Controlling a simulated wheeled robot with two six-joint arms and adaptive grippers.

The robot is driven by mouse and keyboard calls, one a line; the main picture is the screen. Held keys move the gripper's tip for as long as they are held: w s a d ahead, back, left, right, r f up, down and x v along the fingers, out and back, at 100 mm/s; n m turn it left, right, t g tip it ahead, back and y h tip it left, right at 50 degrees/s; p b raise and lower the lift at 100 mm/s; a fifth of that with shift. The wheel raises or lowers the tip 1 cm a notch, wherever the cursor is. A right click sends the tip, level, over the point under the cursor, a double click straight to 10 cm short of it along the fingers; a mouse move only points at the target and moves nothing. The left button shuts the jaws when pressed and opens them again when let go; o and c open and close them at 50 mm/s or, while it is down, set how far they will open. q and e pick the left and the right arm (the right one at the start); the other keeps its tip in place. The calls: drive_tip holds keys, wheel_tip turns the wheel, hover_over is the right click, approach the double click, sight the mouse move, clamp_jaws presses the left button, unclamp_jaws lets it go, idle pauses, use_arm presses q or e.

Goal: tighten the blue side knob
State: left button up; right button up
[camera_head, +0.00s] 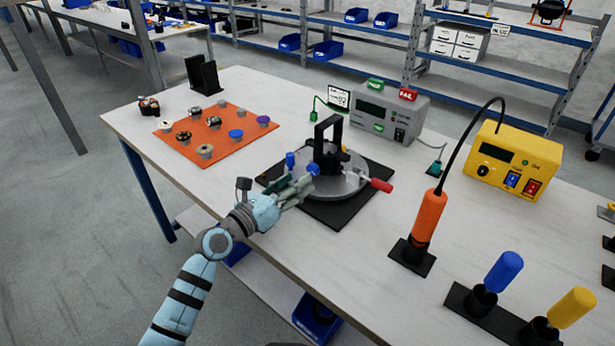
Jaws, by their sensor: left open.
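A round grey fixture plate (345,186) sits on a black base (342,218) on the table, with a black upright bracket (322,140) on it. A small blue knob (313,169) shows at the fixture's near left side. A taller blue piece (290,160) stands just left of it. A red-handled lever (381,186) sticks out to the right. My left gripper (303,181) is open, its fingertips close to the small blue knob. I cannot tell whether they touch it. My right gripper is not in view.
An orange mat (222,152) with several small parts lies at the left. A grey tester box (388,112) and a yellow supply box (512,160) stand behind and right. An orange tool (428,220) stands in a holder; blue (502,270) and yellow (572,306) handled tools stand at front right.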

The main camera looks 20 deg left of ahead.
sight(311, 170)
use_arm(q)
drive_tip(key=b+x, duration=0.1)
drive_tip(key=x, duration=0.3)
drive_tip(key=shift+w+d+f, duration=0.15)
drive_tip(key=shift+w, duration=0.1)
drive_tip(key=shift+w+d, duration=0.1)
drive_tip(key=shift+w, duration=0.1)
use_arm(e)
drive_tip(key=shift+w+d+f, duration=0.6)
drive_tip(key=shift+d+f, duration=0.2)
